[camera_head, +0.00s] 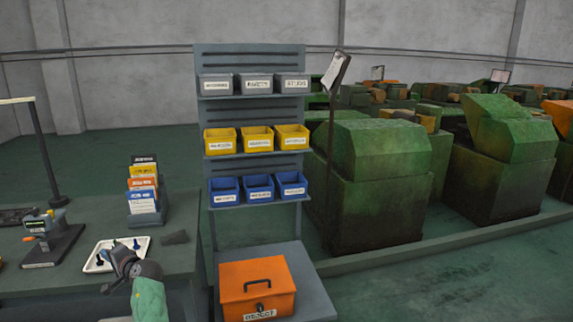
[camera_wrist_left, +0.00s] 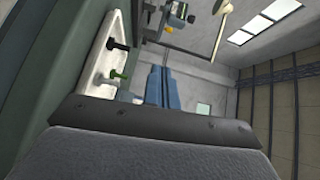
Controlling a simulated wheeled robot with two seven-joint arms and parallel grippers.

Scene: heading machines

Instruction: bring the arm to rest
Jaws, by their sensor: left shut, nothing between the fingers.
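My left arm comes up from the bottom left of the head view, with a green link and a grey wrist. My left gripper (camera_head: 118,258) is at the front right part of the white tray (camera_head: 92,267) on the bench and covers part of it. In the left wrist view its two blue-grey fingers (camera_wrist_left: 160,78) lie side by side, shut and empty. The tray (camera_wrist_left: 88,70) also shows there at the left, with dark and green bolt-like pieces (camera_wrist_left: 119,43) in it. My right gripper is not in view.
Green machines (camera_head: 380,170) stand further right, beside open floor.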

